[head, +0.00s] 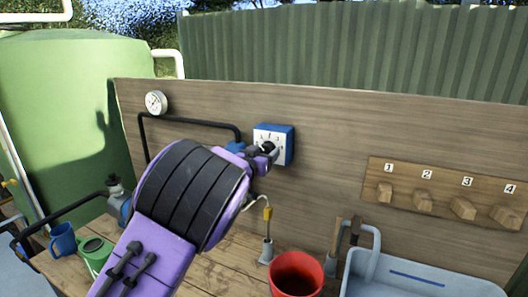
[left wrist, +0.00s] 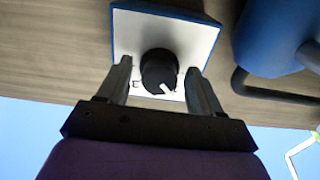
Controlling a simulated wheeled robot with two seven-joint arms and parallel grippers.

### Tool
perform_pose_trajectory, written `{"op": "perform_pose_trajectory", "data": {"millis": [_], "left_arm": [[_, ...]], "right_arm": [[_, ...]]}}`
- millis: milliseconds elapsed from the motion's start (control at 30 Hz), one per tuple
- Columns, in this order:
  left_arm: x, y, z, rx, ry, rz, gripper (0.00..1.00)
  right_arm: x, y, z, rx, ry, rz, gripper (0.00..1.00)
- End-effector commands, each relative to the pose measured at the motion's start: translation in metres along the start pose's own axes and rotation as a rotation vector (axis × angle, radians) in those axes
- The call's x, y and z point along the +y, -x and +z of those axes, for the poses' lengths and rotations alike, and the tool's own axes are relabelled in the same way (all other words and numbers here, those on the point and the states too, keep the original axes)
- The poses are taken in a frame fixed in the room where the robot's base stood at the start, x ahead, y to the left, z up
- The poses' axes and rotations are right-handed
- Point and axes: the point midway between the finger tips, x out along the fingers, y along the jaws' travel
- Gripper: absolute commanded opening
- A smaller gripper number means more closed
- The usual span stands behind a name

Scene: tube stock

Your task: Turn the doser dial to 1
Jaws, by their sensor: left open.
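The doser (head: 288,146) is a blue box with a white face, fixed to the wooden wall; it also shows in the left wrist view (left wrist: 195,38). Its round black dial (left wrist: 157,66) carries a white pointer mark, which points to the lower right in the left wrist view. A 3 shows beside the dial at its lower left; another digit near the pointer is hard to read. My left gripper (head: 265,156) is open at the doser's face, with one finger on each side of the dial and visible gaps between. My right gripper is out of view.
A pressure gauge (head: 156,102) and black pipe are on the wall left of the doser. Numbered wooden pegs (head: 425,201) are at the right. A red bucket (head: 297,275), a grey-blue basin (head: 410,278) and a green watering can (head: 94,253) stand below.

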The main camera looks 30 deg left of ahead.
Motion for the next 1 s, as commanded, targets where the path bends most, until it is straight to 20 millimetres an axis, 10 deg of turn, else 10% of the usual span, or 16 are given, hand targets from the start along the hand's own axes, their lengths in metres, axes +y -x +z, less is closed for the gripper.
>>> {"op": "perform_pose_trajectory", "data": {"millis": [200,300,800,833,867,1000], "left_arm": [[0.0001,0.0002,-0.0002,0.000,-0.001,0.000,0.15],[0.0001,0.0002,-0.0006,0.001,-0.001,0.001,0.09],[-0.0001,0.0000,-0.0032,0.006,-0.074,0.001,0.10],[-0.0001,-0.0001,-0.0033,0.007,-0.074,0.001,0.50],[0.0000,0.0000,-0.0032,0.006,-0.074,0.001,0.59],[0.0000,0.0001,-0.0021,0.004,-0.074,0.001,0.66]], "right_arm": [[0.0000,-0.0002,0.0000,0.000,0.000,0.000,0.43],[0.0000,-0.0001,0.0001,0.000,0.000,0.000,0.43],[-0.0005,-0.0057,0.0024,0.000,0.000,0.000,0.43],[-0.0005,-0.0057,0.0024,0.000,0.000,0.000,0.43],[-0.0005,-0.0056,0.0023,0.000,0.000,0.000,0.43],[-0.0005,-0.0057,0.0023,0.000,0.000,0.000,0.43]]}}
